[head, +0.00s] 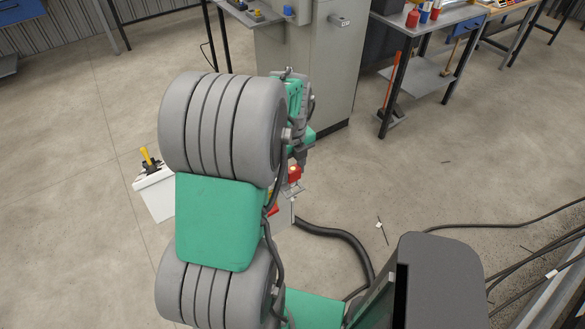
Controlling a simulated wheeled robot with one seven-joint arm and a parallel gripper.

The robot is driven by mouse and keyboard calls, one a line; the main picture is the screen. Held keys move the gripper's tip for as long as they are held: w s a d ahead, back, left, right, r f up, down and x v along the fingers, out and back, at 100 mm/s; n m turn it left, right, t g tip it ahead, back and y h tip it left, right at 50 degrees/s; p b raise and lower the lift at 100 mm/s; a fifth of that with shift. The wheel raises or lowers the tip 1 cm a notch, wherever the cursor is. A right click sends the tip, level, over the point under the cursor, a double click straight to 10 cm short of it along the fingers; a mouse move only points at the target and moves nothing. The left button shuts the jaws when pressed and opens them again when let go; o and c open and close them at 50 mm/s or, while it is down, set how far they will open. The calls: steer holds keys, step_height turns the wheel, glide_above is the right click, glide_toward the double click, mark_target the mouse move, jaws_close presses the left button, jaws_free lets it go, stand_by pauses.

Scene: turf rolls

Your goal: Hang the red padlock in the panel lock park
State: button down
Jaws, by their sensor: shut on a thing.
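My gripper (292,188) is small in the view, below my green and grey arm, which hides part of it. A small red body (294,174), which looks like the red padlock, is at the gripper, and the gripper is shut on it. The exact grip and the shackle are too small to tell. The tall grey panel cabinet (308,80) stands behind, beyond the gripper. A small grey fitting (338,20) sticks out from its upper front; I cannot tell whether this is the lock park.
A white box (156,196) with a yellow-handled thing (147,156) stands left of my arm. A workbench (440,18) with bottles is at the upper right. A dark hose (345,238) and cables (520,228) lie on the floor. Floor right of the gripper is mostly clear.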

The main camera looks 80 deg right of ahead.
mark_target(293, 180)
steer(key=shift+f+b, duration=1.75)
steer(key=shift+f, duration=0.8)
steer(key=c, duration=0.8)
jaws_free()
step_height(293, 180, up, 8)
steer(key=shift+f+b, duration=0.1)
steer(key=shift+b, duration=0.4)
